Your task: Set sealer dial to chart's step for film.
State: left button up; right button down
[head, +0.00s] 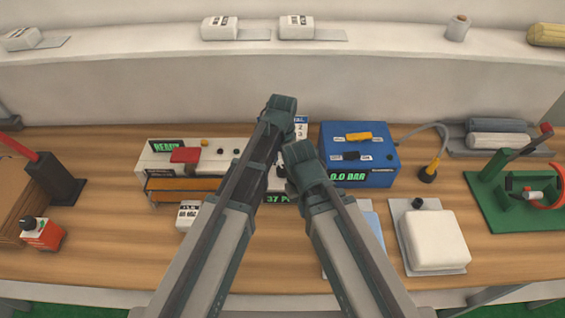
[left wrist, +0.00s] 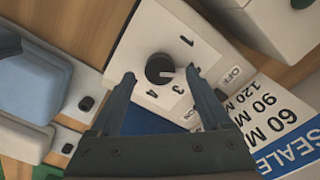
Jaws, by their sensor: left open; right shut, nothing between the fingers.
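In the left wrist view a black round dial (left wrist: 159,68) with a white pointer sits on a white panel (left wrist: 145,36). The pointer faces right in that picture, between the printed 1 and 3, toward a mark partly behind a finger; OFF and 4 also show. My left gripper (left wrist: 161,76) is open, its fingertips on either side of the dial in the picture; I cannot tell whether they touch it. In the head view my left gripper (head: 283,104) hides the dial. The chart (left wrist: 277,118), blue-headed "SEALE", lists 60, 90 and 120. My right gripper (head: 297,152) is shut and empty.
A white machine (head: 215,158) with a READY display stands left of my grippers, a blue 0.0 BAR box (head: 375,150) right.

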aim_at(282, 169)
pick_arm(q)
notch_tip(282, 169, up, 12)
jog(key=p, duration=1.1)
jog(key=shift+f, duration=0.1)
jog(key=s+a+n, duration=0.5)
jog(key=s+a, duration=0.1)
jog(key=a, duration=0.2)
jog(key=s+a+n, duration=0.5)
jog(key=a, duration=0.4)
jog(key=s+d+f+m+b, duration=0.2)
jog(key=s+d+f+b, duration=0.1)
jog(key=d+f+b, duration=0.1)
jog(key=s+d+f+m+y+b, duration=0.1)
jog(key=s+d+f+b, duration=0.2)
jog(key=d, duration=0.4)
jog(key=shift+f+m+b, duration=0.4)
jog(key=shift+f+b, duration=0.05)
jog(key=shift+b, duration=0.1)
